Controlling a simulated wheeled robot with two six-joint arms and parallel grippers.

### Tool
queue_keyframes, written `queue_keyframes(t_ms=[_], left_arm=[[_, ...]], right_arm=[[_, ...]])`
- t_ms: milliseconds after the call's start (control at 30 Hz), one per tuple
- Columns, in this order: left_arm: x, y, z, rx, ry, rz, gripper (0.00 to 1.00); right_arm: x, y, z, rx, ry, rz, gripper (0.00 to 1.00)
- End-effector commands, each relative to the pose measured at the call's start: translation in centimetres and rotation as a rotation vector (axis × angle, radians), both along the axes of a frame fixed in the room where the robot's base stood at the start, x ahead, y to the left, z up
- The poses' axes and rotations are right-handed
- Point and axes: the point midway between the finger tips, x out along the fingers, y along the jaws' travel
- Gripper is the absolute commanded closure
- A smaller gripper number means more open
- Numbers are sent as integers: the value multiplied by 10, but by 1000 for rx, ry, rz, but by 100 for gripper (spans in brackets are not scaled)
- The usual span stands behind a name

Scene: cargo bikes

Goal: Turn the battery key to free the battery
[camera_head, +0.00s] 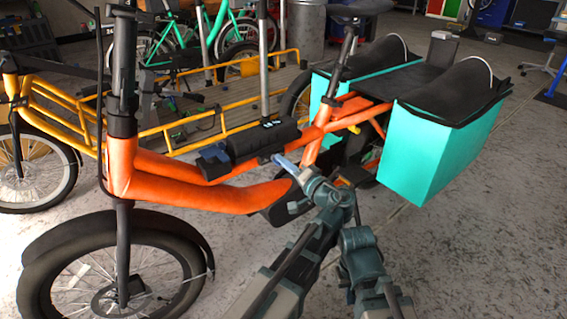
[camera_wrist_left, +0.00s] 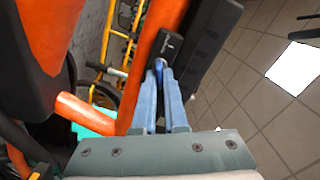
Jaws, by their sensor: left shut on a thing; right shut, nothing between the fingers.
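The black battery (camera_head: 262,140) lies along the orange bike's (camera_head: 190,168) sloping frame tube. It also shows in the left wrist view (camera_wrist_left: 207,38). My left gripper (camera_head: 279,160) reaches up to the battery's lower end. In the left wrist view its two blue fingers (camera_wrist_left: 161,72) come together at a small dark blue piece, apparently the battery key (camera_wrist_left: 159,64), beside the battery. The fingers are shut on it and mostly cover it, so its turn angle is hard to tell. My right gripper (camera_head: 347,284) is low, right of the left arm, shut and empty.
Turquoise panniers (camera_head: 430,145) hang at the bike's rear, right of my arms. The front wheel (camera_head: 120,270) stands at the lower left. A yellow cargo bike (camera_head: 60,100) is behind. The floor at the lower right is clear.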

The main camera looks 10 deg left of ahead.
Motion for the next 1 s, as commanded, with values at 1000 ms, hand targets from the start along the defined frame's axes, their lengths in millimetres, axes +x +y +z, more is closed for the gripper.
queue_keyframes(t_ms=[1000], left_arm=[[1, -1, -3, 295, 381, -2, 100]], right_arm=[[0, 0, -3, 0, 0, 0, 100]])
